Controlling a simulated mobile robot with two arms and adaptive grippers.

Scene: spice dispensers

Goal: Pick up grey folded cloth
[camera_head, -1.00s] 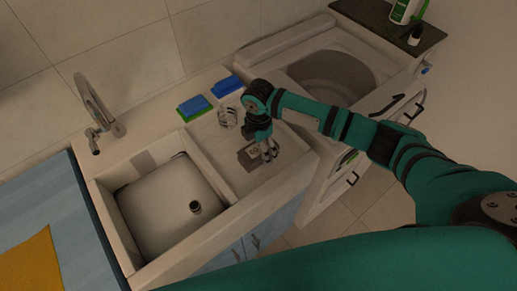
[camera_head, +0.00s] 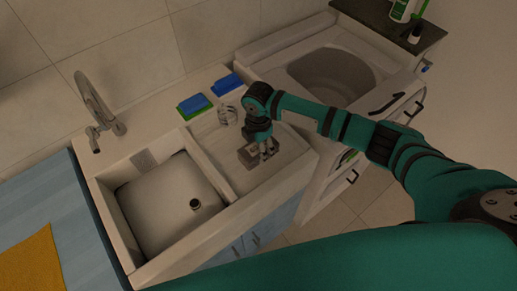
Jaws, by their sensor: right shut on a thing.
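The grey folded cloth (camera_head: 246,159) is small and lies on the white drainboard to the right of the sink basin. My right gripper (camera_head: 262,156) points down over its right side, and its fingers are shut on the cloth. The fingers hide part of the cloth. I cannot tell whether the cloth is lifted off the surface. My left gripper is not in view.
The sink basin (camera_head: 165,207) with a faucet (camera_head: 97,105) lies left. Blue and green sponges (camera_head: 194,104) and another blue sponge (camera_head: 227,84) sit at the back edge, near a clear glass (camera_head: 227,115). An orange cloth (camera_head: 32,265) lies on the blue counter at left.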

